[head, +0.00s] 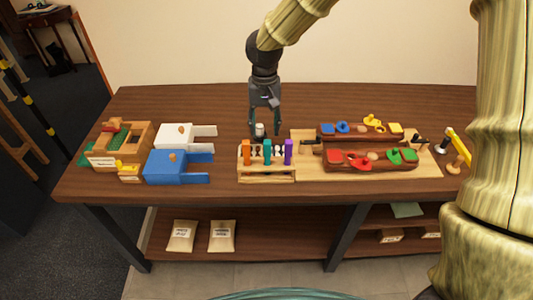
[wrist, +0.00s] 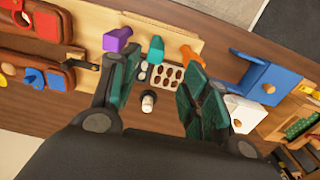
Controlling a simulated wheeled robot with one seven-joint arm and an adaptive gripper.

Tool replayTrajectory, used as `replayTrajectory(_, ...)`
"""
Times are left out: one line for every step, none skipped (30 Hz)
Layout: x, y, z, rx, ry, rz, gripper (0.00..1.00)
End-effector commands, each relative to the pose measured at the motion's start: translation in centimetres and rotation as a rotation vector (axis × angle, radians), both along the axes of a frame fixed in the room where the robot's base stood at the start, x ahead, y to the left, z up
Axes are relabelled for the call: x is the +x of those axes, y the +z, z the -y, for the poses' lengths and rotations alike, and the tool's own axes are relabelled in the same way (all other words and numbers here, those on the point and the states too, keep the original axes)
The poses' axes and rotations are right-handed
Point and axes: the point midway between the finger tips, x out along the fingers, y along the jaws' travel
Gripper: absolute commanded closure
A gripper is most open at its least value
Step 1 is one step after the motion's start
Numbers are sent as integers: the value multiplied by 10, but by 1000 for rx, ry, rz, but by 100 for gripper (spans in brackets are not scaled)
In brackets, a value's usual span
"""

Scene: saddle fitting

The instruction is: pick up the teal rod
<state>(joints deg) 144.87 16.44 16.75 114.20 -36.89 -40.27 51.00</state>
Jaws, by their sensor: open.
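The teal rod (head: 267,151) stands in the middle of a light wooden rack (head: 266,177), between an orange rod (head: 246,152) and a purple rod (head: 289,151). In the wrist view the teal rod (wrist: 156,48) shows beyond the fingertips, between purple and orange. My gripper (head: 266,128) points down just behind the rack in the head view, its fingers spread and nothing between them. The wrist view shows both dark green fingers (wrist: 158,70) apart. The rod's lower part is partly hidden by the rack.
A small white-topped cylinder (head: 260,130) stands behind the rack, close to my fingers. Blue (head: 172,167) and white (head: 178,136) blocks lie left. A wooden board (head: 310,170) with brown trays of coloured pieces lies right. The table's front strip is clear.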

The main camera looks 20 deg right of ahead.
Motion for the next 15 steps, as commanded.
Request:
replayTrajectory(-1,-5,0,-1,1,-3,54)
replayTrajectory(0,-9,0,-1,2,-2,54)
replayTrajectory(0,-14,0,0,1,-2,54)
replayTrajectory(0,-16,0,0,1,-2,54)
replayTrajectory(0,-19,0,0,1,-2,54)
replayTrajectory(0,-22,0,-1,2,-1,54)
replayTrajectory(0,-24,0,-1,2,-1,54)
replayTrajectory(0,-25,0,0,3,-1,54)
replayTrajectory(0,-27,-1,0,4,-1,54)
replayTrajectory(0,-28,-1,0,4,-1,54)
replayTrajectory(0,-28,-1,1,4,-1,54)
replayTrajectory(0,-29,-1,1,4,-1,54)
replayTrajectory(0,-30,-1,1,3,-1,54)
replayTrajectory(0,-31,-1,1,3,-1,54)
replayTrajectory(-1,-33,0,0,3,-1,54)
